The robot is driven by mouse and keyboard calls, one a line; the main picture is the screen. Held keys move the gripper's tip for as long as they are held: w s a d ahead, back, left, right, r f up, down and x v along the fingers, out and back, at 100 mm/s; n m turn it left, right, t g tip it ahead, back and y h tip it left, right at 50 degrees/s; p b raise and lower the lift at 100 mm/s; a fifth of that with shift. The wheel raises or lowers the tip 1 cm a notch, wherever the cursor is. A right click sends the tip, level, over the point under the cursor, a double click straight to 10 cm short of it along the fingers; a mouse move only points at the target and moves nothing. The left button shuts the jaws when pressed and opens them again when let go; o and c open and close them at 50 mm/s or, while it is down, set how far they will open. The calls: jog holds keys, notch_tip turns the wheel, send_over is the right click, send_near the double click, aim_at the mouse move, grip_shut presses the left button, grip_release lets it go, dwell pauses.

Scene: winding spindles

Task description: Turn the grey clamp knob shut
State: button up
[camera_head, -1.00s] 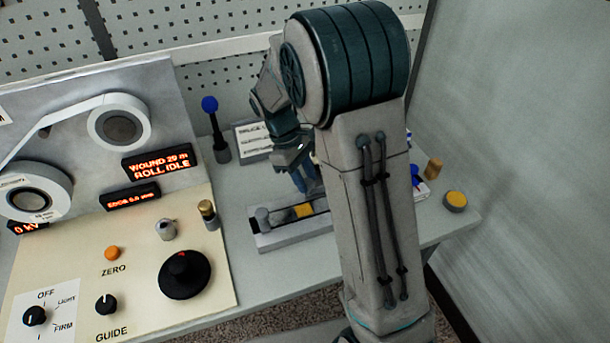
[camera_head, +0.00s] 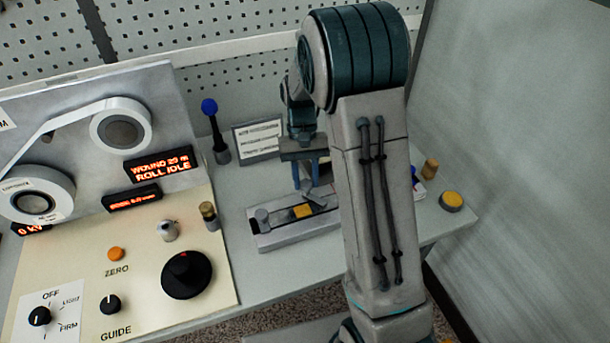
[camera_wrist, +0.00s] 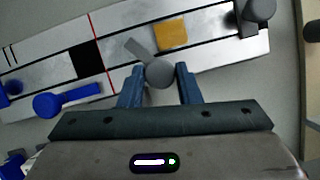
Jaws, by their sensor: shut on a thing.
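The grey clamp knob (camera_wrist: 159,73), round with a flat grey arm, sits at the near edge of the pale slotted rail in the wrist view. Its arm (camera_wrist: 137,49) slants up and left across the slot, beside an orange square block (camera_wrist: 172,34). My gripper (camera_wrist: 159,84) is shut on the knob, with one blue finger on each side of it. In the head view my gripper (camera_head: 312,184) points down at the rail (camera_head: 290,237), and the knob (camera_head: 318,196) is partly hidden by the fingers. The orange block also shows there (camera_head: 302,211).
A grey cylinder (camera_head: 262,216) stands at the rail's left end. A blue-topped lever (camera_head: 213,125) and a sign (camera_head: 258,140) stand behind. The control panel (camera_head: 140,235) fills the left. A yellow button (camera_head: 452,201) is at right.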

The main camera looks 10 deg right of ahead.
jog(key=m, duration=0.2)
jog(key=m+y, duration=0.1)
jog(key=m, duration=0.1)
jog(key=m+t+y, duration=0.1)
jog(key=m, duration=0.1)
jog(key=shift+d+m, duration=0.25)
jog(key=shift+m, duration=0.05)
dwell(0.3)
jog(key=o, duration=0.9)
jog(key=shift+o, duration=0.2)
jog(key=shift+r, duration=0.15)
jog(key=v, duration=1.3)
jog(key=shift+d+r+b, duration=0.25)
jog(key=shift+d+b, duration=0.05)
jog(key=shift+d, duration=0.05)
jog(key=s+a+n+t+h, duration=0.2)
jog(key=s+n+t, duration=0.4)
jog(key=s, duration=1.6)
jog(key=shift+f+n+t, duration=0.3)
jog(key=shift+f+n, duration=0.05)
jog(key=shift+n, duration=0.35)
